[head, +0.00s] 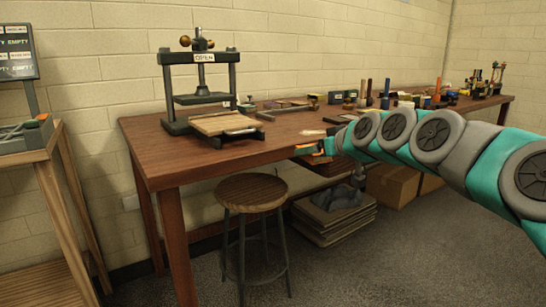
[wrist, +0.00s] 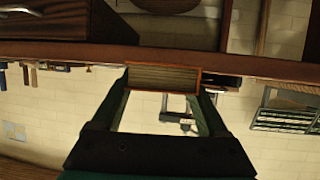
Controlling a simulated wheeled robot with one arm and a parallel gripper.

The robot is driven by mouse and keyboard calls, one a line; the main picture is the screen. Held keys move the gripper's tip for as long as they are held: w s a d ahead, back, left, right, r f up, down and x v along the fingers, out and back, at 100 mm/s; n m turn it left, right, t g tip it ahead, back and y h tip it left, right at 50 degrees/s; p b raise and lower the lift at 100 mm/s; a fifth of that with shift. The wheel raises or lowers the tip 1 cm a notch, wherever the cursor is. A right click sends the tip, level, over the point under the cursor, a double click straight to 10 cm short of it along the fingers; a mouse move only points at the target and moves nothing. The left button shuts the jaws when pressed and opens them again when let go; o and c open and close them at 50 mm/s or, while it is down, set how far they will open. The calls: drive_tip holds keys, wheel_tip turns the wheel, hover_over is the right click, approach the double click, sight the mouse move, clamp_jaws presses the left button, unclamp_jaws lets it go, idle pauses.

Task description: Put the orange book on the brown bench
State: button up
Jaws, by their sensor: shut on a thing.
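The orange book (wrist: 163,77) is between the two fingers of my gripper (wrist: 163,84) in the wrist view. Its orange cover edges and pale page block face the camera. In the head view the book (head: 305,149) is a small orange patch at the end of my gripper (head: 318,150), in front of the bench's front edge; I cannot tell its exact gap from the edge. The brown bench (head: 160,150) runs along the wall. It also shows as a brown band in the wrist view (wrist: 60,49). Part of the bench's right side is hidden behind my arm.
A press (head: 203,85) marked OPEN stands on the bench's left part. Frames, jars and tools crowd its back and right. The front left top is clear. A round stool (head: 252,192) stands before the bench, with stacked boards (head: 335,222) and boxes (head: 392,186) beneath.

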drive_tip(key=w+d+f+m+h, duration=0.1)
drive_tip(key=d+f+m+h, duration=0.1)
drive_tip(key=f, duration=1.5)
drive_tip(key=d+f+m+t+h, duration=0.1)
drive_tip(key=d+f+m+h, duration=0.1)
drive_tip(key=f, duration=1.6)
drive_tip(key=shift+w+d+f+m+t+h, duration=0.15)
drive_tip(key=shift+w+d+m+t+h, duration=0.2)
drive_tip(key=shift+m+h, duration=0.4)
drive_tip(key=shift+w+d, duration=0.1)
